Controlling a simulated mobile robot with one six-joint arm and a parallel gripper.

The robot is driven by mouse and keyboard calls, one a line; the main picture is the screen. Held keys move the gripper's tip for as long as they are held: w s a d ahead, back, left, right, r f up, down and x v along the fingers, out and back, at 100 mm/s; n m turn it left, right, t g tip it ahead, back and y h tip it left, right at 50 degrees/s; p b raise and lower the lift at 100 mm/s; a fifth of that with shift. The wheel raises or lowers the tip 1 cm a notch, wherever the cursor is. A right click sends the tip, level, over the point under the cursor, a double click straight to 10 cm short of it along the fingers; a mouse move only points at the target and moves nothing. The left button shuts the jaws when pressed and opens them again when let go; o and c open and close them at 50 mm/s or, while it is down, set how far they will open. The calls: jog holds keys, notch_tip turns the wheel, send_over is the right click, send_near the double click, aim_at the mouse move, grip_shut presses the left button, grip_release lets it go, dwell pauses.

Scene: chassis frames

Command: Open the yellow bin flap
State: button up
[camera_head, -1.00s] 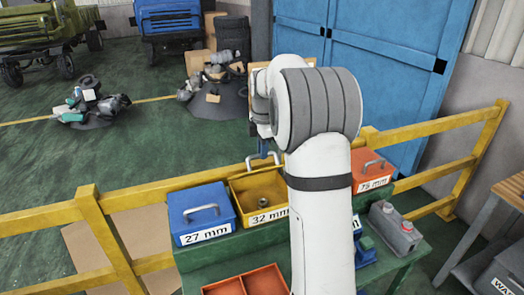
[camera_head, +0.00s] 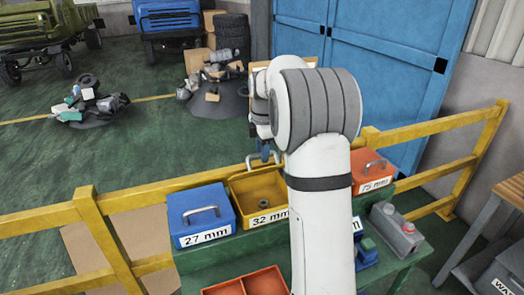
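The yellow bin (camera_head: 240,199), labelled 32 mm, stands on the green bench. Its inside is visible, with a round metal part (camera_head: 258,195) lying in it. Its flap is raised at the back, with a light handle (camera_head: 250,160) showing at the top. My gripper (camera_head: 265,152) shows only as small blue-grey finger parts below my wrist, close to the handle. My arm hides the right side of the bin. Whether the fingers touch the handle or are closed cannot be seen.
A blue bin (camera_head: 202,215), labelled 27 mm, stands left and an orange-red bin (camera_head: 371,172), labelled 75 mm, right, both shut. A red tray (camera_head: 245,283) is in front. A yellow railing (camera_head: 150,197) runs behind the bench.

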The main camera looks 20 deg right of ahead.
jog(key=r, duration=0.5)
jog(key=r+b, duration=0.1)
jog(key=r, duration=0.2)
jog(key=shift+s, duration=0.4)
